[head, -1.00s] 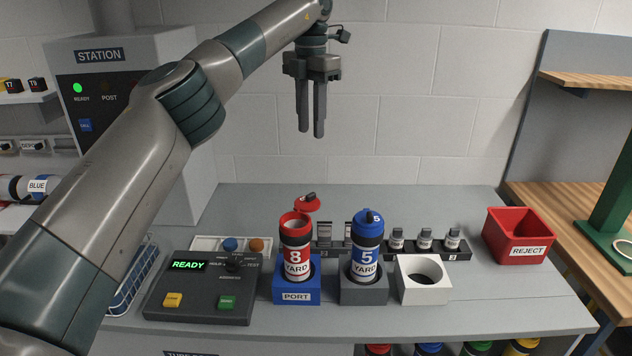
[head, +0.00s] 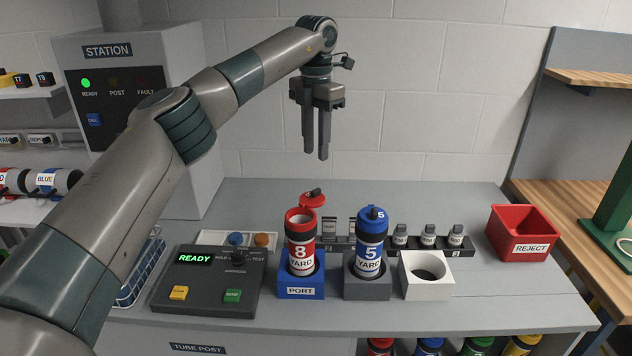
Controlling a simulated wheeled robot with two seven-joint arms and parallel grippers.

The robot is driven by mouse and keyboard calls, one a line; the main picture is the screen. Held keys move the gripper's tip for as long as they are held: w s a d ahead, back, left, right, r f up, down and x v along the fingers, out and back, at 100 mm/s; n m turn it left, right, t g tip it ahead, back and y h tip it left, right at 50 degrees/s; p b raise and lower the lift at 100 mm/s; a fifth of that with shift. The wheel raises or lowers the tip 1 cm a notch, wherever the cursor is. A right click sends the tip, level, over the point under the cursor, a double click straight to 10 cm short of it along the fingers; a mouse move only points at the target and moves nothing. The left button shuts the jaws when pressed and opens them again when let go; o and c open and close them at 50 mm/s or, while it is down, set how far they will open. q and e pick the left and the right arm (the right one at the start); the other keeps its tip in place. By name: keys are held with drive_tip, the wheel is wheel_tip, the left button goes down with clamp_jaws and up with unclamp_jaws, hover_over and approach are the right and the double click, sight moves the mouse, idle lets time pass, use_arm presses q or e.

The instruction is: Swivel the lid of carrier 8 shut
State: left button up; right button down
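Carrier 8 (head: 300,252) is a red and dark tube with a white YARD label, upright in the blue PORT block. Its mouth is uncovered, and its red lid (head: 312,199) is swung out behind and to the right of the mouth. My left gripper (head: 316,157) hangs fingers down above the lid, apart from it. Its two fingers are slightly parted, with a narrow gap and nothing between them. My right gripper is out of view.
Blue carrier 5 (head: 371,243), lid on, stands close right of carrier 8 in a grey block. An empty white holder (head: 425,283) and a red REJECT bin (head: 522,236) are further right. A control box (head: 207,284) showing READY is on the left.

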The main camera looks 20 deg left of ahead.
sight(316, 189)
use_arm(q)
wheel_tip(316, 189, down, 11)
drive_tip(key=p, duration=0.3)
drive_tip(key=shift+r, duration=0.1)
clamp_jaws()
